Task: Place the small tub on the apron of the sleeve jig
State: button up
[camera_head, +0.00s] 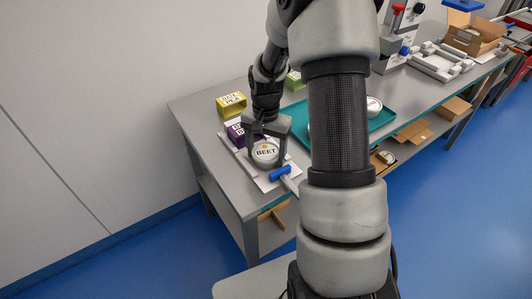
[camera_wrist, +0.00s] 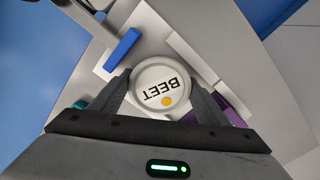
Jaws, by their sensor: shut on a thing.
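The small tub (camera_head: 265,153) is round, with a white lid marked BEET and an orange dot; it also shows in the wrist view (camera_wrist: 160,88). My gripper (camera_head: 265,140) is shut on it, one finger on each side (camera_wrist: 161,92). The lid faces up. The tub is over the pale plate of the sleeve jig (camera_wrist: 150,38), in front of a purple sleeve (camera_head: 235,133). The sleeve is partly hidden behind my gripper, and shows purple at the right in the wrist view (camera_wrist: 232,108). I cannot tell whether the tub touches the plate.
A blue-handled clamp (camera_head: 280,173) stands close to the tub at the jig's front. A pale rail (camera_wrist: 190,58) runs along one side. A yellow box (camera_head: 231,104) stands behind. A teal tray (camera_head: 382,118) with a white-lidded tub (camera_head: 374,104) lies right, partly behind my arm.

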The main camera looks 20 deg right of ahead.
jog(key=shift+f, duration=0.2)
jog(key=o, duration=0.9)
jog(key=shift+o, duration=0.2)
jog(key=shift+r, duration=0.1)
